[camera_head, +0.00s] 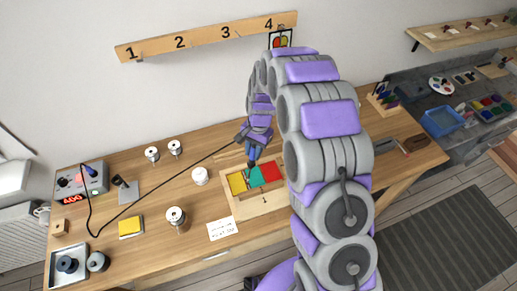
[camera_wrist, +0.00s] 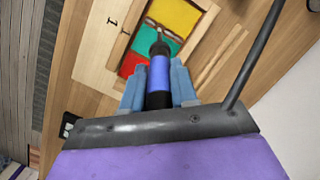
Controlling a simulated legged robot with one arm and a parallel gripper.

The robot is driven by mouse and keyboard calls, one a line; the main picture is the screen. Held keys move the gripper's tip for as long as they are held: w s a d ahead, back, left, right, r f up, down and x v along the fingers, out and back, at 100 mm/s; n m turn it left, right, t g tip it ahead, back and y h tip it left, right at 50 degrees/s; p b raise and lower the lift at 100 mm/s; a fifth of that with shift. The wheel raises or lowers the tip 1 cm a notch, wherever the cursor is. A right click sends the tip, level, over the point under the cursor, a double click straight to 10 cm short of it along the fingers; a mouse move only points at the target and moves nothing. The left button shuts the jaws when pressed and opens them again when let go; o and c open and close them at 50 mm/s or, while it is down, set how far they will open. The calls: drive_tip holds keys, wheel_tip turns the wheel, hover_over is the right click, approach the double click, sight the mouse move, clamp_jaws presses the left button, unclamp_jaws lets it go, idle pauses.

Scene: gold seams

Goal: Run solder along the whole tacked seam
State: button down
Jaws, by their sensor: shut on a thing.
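My gripper (camera_head: 251,152) is shut on a soldering iron with a blue handle; the iron (camera_wrist: 160,72) also shows between the pale blue fingers in the wrist view. The iron points down at a small panel of yellow (camera_head: 237,183), teal (camera_head: 255,177) and red (camera_head: 271,173) glass pieces in a wooden frame (camera_head: 265,208). In the wrist view the tip is near the border of the yellow (camera_wrist: 178,16) and teal pieces, where a greyish seam (camera_wrist: 163,30) shows. I cannot tell whether the tip touches it. The iron hides part of the teal piece.
A black cable (camera_head: 170,181) runs from the soldering station (camera_head: 82,181) across the table to the iron. Spools (camera_head: 200,176) (camera_head: 176,217), a yellow pad (camera_head: 131,226), a white card (camera_head: 222,229) and a tray (camera_head: 55,272) stand left of the frame. A numbered shelf (camera_head: 208,36) hangs behind.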

drive_tip(key=shift+a+f, duration=0.1)
drive_tip(key=shift+a, duration=0.6)
drive_tip(key=shift+s+d, duration=0.15)
drive_tip(key=shift+d, duration=1.15)
drive_tip(key=shift+s+a, duration=0.1)
drive_tip(key=shift+a, duration=1.3)
drive_tip(key=shift+d, duration=1.2)
drive_tip(key=shift+s+a, duration=0.1)
drive_tip(key=shift+a, duration=0.75)
drive_tip(key=shift+s+d, duration=0.15)
drive_tip(key=shift+d, duration=1)
drive_tip(key=shift+a, duration=0.4)
drive_tip(key=shift+d, duration=0.15)
